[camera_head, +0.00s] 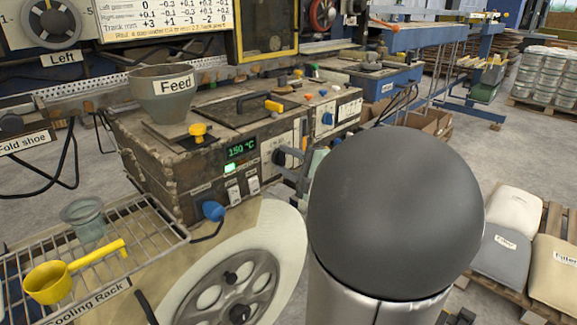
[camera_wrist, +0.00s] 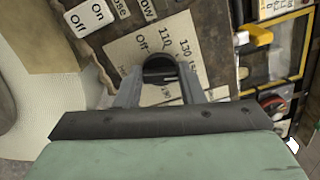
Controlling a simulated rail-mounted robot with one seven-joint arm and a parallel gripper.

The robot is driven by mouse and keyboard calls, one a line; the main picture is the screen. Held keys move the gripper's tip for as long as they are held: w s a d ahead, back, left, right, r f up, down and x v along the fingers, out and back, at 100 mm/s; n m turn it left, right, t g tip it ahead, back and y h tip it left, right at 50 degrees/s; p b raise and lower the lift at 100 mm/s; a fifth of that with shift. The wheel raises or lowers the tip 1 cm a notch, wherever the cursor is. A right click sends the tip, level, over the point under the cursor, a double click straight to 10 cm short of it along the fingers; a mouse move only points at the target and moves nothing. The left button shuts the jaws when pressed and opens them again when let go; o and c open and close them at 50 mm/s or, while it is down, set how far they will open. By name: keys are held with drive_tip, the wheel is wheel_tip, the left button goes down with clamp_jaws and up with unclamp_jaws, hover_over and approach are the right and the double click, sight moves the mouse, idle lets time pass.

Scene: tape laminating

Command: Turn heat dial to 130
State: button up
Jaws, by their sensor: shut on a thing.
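The heat dial (camera_wrist: 160,68) is a black round knob on a pale label plate (camera_wrist: 125,48) marked Off, 110, 130 and further numbers, some covered. In the wrist view it sits between the two fingers of my gripper (camera_wrist: 160,84), which is shut on it. Its pointer setting cannot be made out. In the head view the dial (camera_head: 279,157) shows as a dark knob on the machine's front, with my gripper (camera_head: 288,165) at it, partly behind my arm. The green display (camera_head: 242,148) beside it reads about 150 °C.
The worn machine box (camera_head: 160,165) carries a Feed hopper (camera_head: 168,98), a blue knob (camera_head: 213,210) and switches (camera_head: 233,194). A wire cooling rack (camera_head: 150,228) with a yellow scoop (camera_head: 48,282) is at the left. My arm covers much of the right foreground.

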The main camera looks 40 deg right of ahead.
drive_tip(key=n+b, duration=0.1)
drive_tip(key=b, duration=0.3)
drive_tip(key=f+n+b, duration=0.1)
drive_tip(key=n+b, duration=0.1)
drive_tip(key=b, duration=0.2)
drive_tip(key=shift+n, duration=0.3)
drive_tip(key=n+b, duration=0.3)
drive_tip(key=b, duration=0.3)
drive_tip(key=shift+r+b, duration=0.15)
drive_tip(key=shift+b, duration=0.15)
drive_tip(key=shift+r+n+b, duration=0.1)
drive_tip(key=shift+n+b, duration=0.2)
drive_tip(key=shift+b, duration=0.15)
drive_tip(key=shift+r, duration=0.1)
drive_tip(key=o, duration=1)
drive_tip(key=s+d+p, duration=0.1)
drive_tip(key=s+p, duration=0.1)
drive_tip(key=s, duration=1)
drive_tip(key=shift+d, duration=0.15)
